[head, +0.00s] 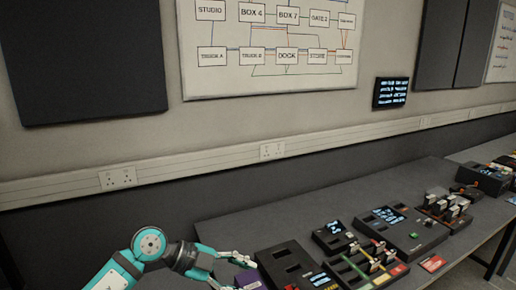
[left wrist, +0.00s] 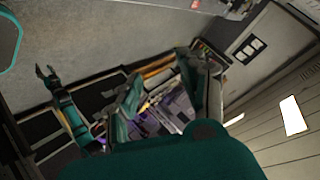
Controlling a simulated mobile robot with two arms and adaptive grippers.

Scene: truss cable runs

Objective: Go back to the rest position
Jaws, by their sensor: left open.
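My left arm enters the head view from the bottom left. Its left gripper (head: 236,270) is open at the near left end of the grey bench (head: 215,232), with a purple block (head: 249,280) beside its fingers. I cannot tell whether they touch. In the left wrist view a large teal part of my own arm fills the bottom, with my open fingers above it. A slim dark and teal arm with a small gripper (left wrist: 44,72) stands at the left there, seemingly my right one. It is too small to tell its state.
Black panel boxes stand along the bench: one with slots (head: 283,262), a small one with a screen (head: 333,236) and a larger one with a screen (head: 402,232). Coloured bars and a red card (head: 432,263) lie near them. A wall diagram (head: 275,45) hangs above. The bench's back strip is clear.

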